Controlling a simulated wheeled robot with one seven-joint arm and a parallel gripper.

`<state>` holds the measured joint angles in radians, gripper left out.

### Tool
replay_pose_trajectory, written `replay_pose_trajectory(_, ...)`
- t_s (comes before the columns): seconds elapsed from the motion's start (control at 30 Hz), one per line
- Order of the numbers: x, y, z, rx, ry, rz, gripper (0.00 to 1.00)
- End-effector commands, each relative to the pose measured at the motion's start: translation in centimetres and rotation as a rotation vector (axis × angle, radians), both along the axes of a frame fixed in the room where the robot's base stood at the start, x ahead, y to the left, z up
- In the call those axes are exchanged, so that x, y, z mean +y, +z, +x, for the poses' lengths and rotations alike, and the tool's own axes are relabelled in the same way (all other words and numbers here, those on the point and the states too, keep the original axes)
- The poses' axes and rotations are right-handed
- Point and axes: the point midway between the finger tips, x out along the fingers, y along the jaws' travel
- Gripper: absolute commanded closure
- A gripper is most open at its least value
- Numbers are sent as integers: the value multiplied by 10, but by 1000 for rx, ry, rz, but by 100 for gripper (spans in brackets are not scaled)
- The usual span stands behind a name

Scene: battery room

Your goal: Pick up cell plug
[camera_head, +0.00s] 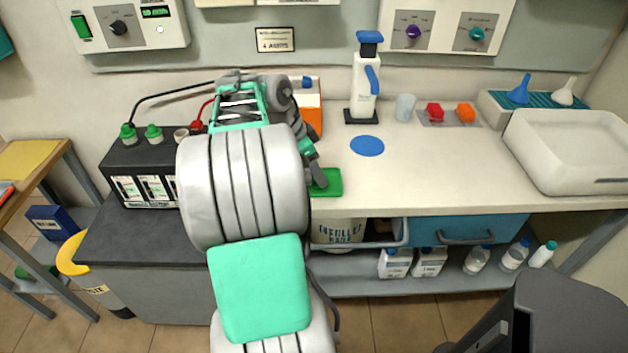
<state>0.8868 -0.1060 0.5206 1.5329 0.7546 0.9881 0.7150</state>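No single item is clearly marked as the cell plug. Green caps (153,132) sit on top of the black battery (125,160) at left. Beside them is a pale round opening or fitting (181,135), partly behind my arm. Red and orange six-sided pieces (435,112) sit on a small grey plate at the back right of the bench. My gripper (318,181) points down over a small green pad (332,185) on the bench, right of the battery. Its fingertips are small and dark, so I cannot tell whether they are open or hold anything.
A blue disc (367,146) lies on the bench (430,170), near a white pump bottle (365,85) and a clear beaker (404,107). A white basin (575,150) fills the right end. An orange-and-white box (309,105) stands behind my wrist. The bench middle is clear.

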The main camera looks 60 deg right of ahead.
Motion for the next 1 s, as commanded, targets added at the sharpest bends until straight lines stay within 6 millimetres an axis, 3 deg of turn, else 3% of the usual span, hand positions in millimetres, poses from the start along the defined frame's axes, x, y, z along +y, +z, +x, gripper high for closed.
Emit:
replay_pose_trajectory(0.1, -4, -13, -4, -1, 0, -1, 40)
replay_pose_trajectory(0.33, -5, -14, -3, -2, 2, -2, 41)
replay_pose_trajectory(0.9, -4, -14, -3, -2, 3, -1, 88)
replay_pose_trajectory(1.0, -4, -14, -3, -2, 3, -1, 90)
